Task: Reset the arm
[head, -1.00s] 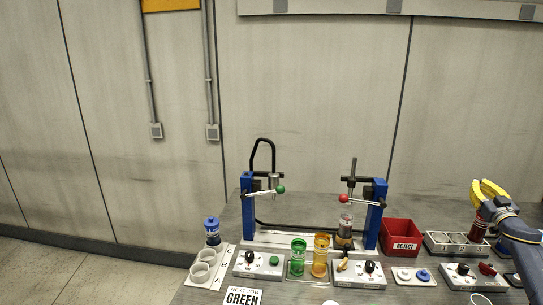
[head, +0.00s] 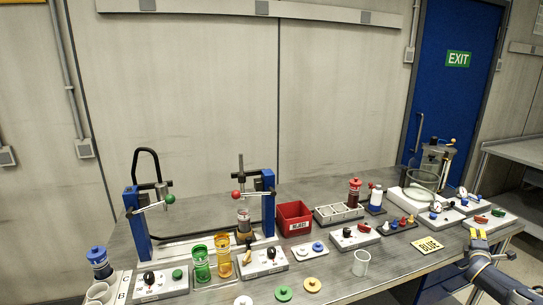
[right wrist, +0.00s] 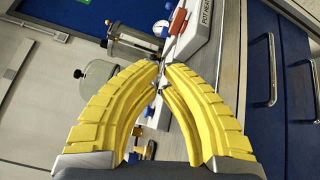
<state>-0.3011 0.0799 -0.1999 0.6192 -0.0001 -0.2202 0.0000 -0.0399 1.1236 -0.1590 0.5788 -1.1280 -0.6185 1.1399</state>
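My right gripper (head: 478,238) is out over the table's right front side, beside the yellow BLUE card (head: 428,245). In the right wrist view its yellow fingers (right wrist: 162,72) arch toward each other with their tips close together. Nothing is held between them, but I cannot tell whether they are fully shut. A red-capped bottle (head: 354,192) stands upright at the grey slotted tray (head: 325,220), apart from the gripper. My left gripper is not in view.
A red REJECT bin (head: 294,218) stands mid-table beside the blue-posted press stand (head: 268,200). A clear cup (head: 361,263) sits near the front. A glass vessel (head: 423,180) and pot heater unit stand at the back right. A blue EXIT door (head: 455,95) is behind.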

